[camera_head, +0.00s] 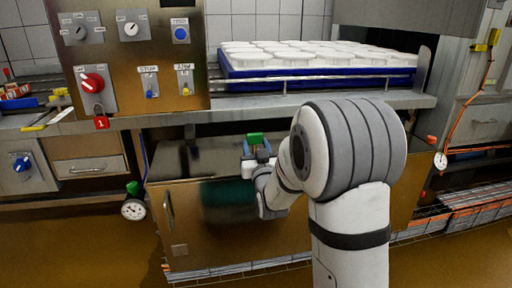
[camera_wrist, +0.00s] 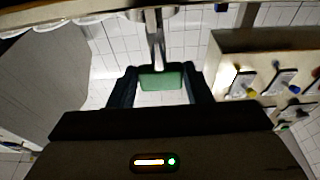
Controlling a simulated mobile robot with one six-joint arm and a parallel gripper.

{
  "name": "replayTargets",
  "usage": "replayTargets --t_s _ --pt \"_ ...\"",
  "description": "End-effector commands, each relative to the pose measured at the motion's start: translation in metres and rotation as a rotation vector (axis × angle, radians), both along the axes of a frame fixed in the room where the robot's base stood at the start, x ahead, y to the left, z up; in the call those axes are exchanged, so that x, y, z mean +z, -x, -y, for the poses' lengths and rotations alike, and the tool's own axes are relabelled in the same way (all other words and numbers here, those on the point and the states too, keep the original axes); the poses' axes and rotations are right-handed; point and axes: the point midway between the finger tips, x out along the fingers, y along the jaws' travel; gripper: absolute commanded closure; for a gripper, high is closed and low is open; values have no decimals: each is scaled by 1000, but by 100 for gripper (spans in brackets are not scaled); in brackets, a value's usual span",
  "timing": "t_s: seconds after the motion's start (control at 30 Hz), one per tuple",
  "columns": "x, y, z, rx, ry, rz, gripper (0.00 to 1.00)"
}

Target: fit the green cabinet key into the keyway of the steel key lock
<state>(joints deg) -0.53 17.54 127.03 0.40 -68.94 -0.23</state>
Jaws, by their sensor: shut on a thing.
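The green cabinet key (camera_head: 255,138) is held upright at the end of my gripper (camera_head: 262,153), above the front edge of the brass-coloured cabinet. In the wrist view, its green head (camera_wrist: 166,79) sits between the two dark fingers of my gripper (camera_wrist: 162,88), which is shut on it. A narrow steel bar (camera_wrist: 157,42) runs up from behind the green head; I cannot tell whether it is the key's shank or something behind it. I cannot make out the steel key lock or its keyway for certain in either view.
A brass control panel (camera_head: 150,76) with knobs and switches stands at the upper left. A steel shelf (camera_head: 300,101) holds a blue tray (camera_head: 320,88) of white moulds above my gripper. The brass cabinet (camera_head: 185,225) has a blurred dark green patch on its front. A dial gauge (camera_head: 133,209) stands left.

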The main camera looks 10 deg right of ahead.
Motion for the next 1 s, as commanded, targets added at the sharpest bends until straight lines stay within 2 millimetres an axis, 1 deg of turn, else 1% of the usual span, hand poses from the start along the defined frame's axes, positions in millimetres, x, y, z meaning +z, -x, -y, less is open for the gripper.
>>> replayTargets --t_s 0.23,1.0 --pt "-2 0 0 0 0 -1 81" --pt "-21 0 0 0 0 0 81"
